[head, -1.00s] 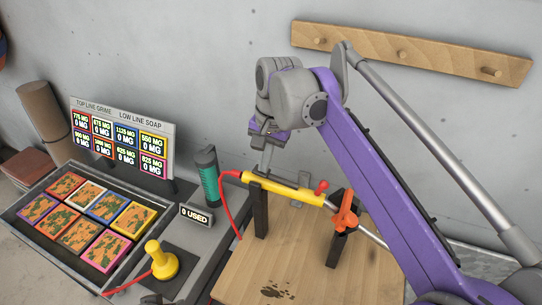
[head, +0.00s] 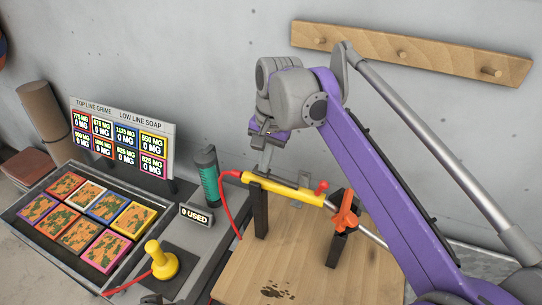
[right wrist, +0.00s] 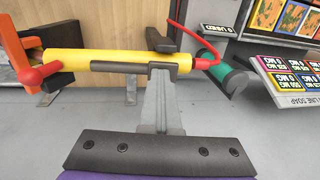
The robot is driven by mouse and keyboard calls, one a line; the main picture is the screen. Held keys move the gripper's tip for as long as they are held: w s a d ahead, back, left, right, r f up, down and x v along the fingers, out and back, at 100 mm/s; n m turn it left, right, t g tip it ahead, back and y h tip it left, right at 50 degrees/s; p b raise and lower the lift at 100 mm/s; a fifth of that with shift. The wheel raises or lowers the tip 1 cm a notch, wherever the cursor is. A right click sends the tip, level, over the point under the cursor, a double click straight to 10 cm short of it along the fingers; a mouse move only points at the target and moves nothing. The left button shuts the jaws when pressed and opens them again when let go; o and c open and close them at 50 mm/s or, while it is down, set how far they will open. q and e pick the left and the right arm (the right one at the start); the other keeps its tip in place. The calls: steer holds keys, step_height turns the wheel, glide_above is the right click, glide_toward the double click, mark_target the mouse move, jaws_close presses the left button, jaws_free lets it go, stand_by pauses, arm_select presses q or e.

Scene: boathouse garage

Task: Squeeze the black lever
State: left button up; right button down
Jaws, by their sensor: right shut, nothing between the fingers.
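A yellow wand (head: 285,188) with a red knob lies across two dark posts above the wooden board; it also shows in the right wrist view (right wrist: 95,61). The black lever (right wrist: 118,67) is a dark bar along the near side of the yellow tube in the right wrist view. In the head view I cannot make it out clearly. My right gripper (head: 265,165) points down at the wand's left part, shut with nothing held. In the wrist view its fingertips (right wrist: 165,72) are at the lever's right end; whether they press it is unclear. My left gripper is not in view.
A red hose (head: 224,205) runs from the wand's left end. An orange clamp (head: 346,212) is at the right post. A yellow joystick (head: 158,262), a green canister (head: 208,180) and a tray of soiled panels (head: 30,262) stand left. The wooden board (head: 300,275) has free room in front.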

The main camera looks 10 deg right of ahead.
steer(key=shift+r, duration=0.1)
stand_by(0.8)
steer(key=shift+r+p, duration=0.5)
steer(key=shift+r, duration=0.25)
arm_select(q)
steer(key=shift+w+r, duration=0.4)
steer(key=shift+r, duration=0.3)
arm_select(e)
steer(key=shift+d+r, duration=0.1)
steer(key=shift+r, duration=0.15)
step_height(320, 180, up, 5)
steer(key=d+p, duration=0.1)
steer(key=p, duration=0.2)
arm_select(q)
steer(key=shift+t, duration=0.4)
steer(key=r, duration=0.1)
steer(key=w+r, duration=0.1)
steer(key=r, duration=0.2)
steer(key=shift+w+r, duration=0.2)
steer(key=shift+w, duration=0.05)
arm_select(e)
step_height(320, 180, up, 8)
glide_above(270, 174)
steer(key=s+d, duration=0.2)
steer(key=shift+w, duration=0.25)
steer(key=shift+f, duration=0.1)
